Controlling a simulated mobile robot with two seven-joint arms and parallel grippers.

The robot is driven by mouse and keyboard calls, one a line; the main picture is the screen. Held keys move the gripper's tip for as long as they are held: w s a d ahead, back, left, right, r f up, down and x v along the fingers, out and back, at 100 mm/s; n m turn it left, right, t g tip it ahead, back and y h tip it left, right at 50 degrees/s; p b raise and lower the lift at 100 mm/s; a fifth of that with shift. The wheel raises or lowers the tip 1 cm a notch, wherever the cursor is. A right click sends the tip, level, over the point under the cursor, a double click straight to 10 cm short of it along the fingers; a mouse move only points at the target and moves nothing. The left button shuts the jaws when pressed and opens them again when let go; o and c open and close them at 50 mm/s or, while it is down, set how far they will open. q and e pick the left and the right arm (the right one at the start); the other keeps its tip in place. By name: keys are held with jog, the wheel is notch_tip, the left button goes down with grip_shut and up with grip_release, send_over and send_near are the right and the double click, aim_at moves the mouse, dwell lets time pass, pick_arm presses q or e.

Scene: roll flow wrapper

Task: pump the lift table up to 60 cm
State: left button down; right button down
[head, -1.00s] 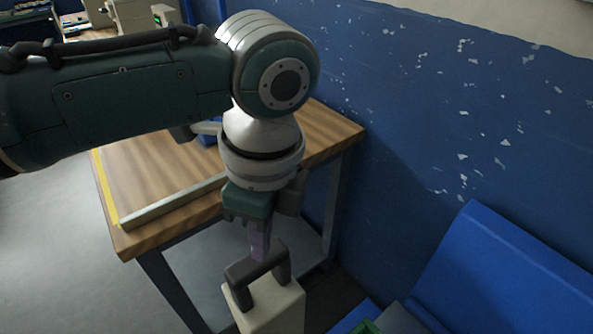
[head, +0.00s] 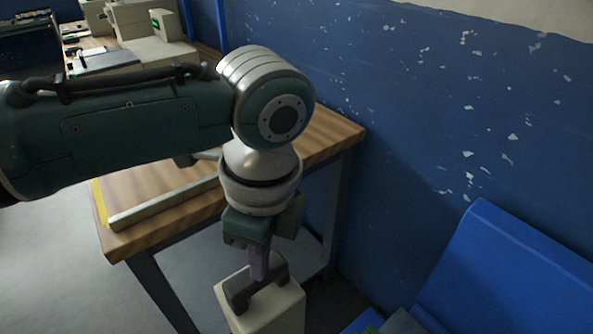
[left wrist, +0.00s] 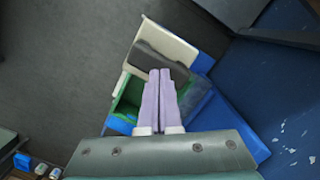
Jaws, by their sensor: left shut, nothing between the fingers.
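A cream box-shaped body with a dark arched handle (head: 258,284) on top stands low in the head view; the cream body (head: 268,315) is cut off by the bottom edge. I cannot tell whether it is part of the lift table. My left gripper (head: 258,274) points down at the handle, its purple fingers together and empty. In the left wrist view the fingertips (left wrist: 160,75) overlap the near edge of the dark handle (left wrist: 158,60); whether they touch it is unclear. My right gripper is out of view.
A wooden-topped bench (head: 165,222) with a metal bar (head: 165,203) stands behind my left arm. A blue slanted panel (head: 505,270) is at the right, before a chipped blue wall (head: 480,110). A green bin (left wrist: 128,98) shows in the wrist view. Grey floor is clear at left.

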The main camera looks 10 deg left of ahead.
pick_arm(q)
jog(key=shift+f+p, duration=0.1)
jog(key=shift+p, duration=0.2)
jog(key=shift+d, duration=0.15)
jog(key=shift+s+d+r+p, duration=0.1)
jog(key=shift+d+r+p, duration=0.15)
jog(key=shift+d, duration=0.5)
jog(key=shift+s+d+r+p, duration=0.1)
jog(key=shift+d+r+p, duration=0.15)
jog(key=shift+d, duration=0.45)
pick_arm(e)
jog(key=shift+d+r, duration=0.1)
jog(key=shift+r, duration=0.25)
pick_arm(q)
notch_tip(320, 180, up, 10)
jog(key=shift+d+p, duration=0.35)
jog(key=shift+d, duration=0.1)
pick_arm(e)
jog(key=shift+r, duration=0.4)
